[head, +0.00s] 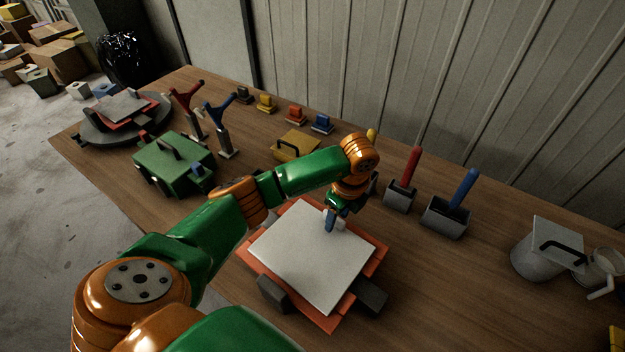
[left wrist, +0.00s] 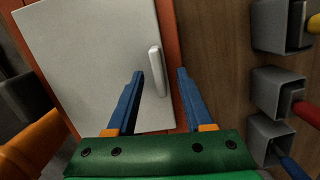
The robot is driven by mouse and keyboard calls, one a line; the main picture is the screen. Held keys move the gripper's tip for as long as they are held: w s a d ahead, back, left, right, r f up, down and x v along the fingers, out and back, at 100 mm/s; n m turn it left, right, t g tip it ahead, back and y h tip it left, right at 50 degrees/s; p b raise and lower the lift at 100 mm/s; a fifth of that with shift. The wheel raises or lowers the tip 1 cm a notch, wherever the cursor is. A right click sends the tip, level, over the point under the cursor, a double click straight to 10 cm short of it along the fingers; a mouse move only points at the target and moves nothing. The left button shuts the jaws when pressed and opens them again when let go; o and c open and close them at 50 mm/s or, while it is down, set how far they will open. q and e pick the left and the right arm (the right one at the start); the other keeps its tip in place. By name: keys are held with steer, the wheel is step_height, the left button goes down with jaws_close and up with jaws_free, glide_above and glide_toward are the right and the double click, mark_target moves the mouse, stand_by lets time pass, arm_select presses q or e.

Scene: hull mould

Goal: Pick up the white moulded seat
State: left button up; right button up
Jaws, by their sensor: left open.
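The white moulded seat (head: 305,255) looks like a flat pale panel lying on an orange-red base (head: 262,275) near the front of the wooden table. It also shows in the left wrist view (left wrist: 85,55), with a raised pale handle (left wrist: 157,71) near one edge. My left gripper (head: 332,217) is over the far right edge of the panel. Its two blue fingers (left wrist: 160,75) are open, with the handle appearing between their tips in the left wrist view. I cannot tell whether they touch it. My right gripper is not in view.
Dark blocks (head: 371,294) stick out at the base's near edges. Grey scoops with red (head: 400,197) and blue (head: 445,215) handles stand to the right. A green box (head: 172,160) is at left, a grey canister (head: 535,258) at far right. Bare table lies right of the base.

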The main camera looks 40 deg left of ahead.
arm_select(q)
jaws_close()
steer(key=shift+r, duration=0.1)
stand_by(1.2)
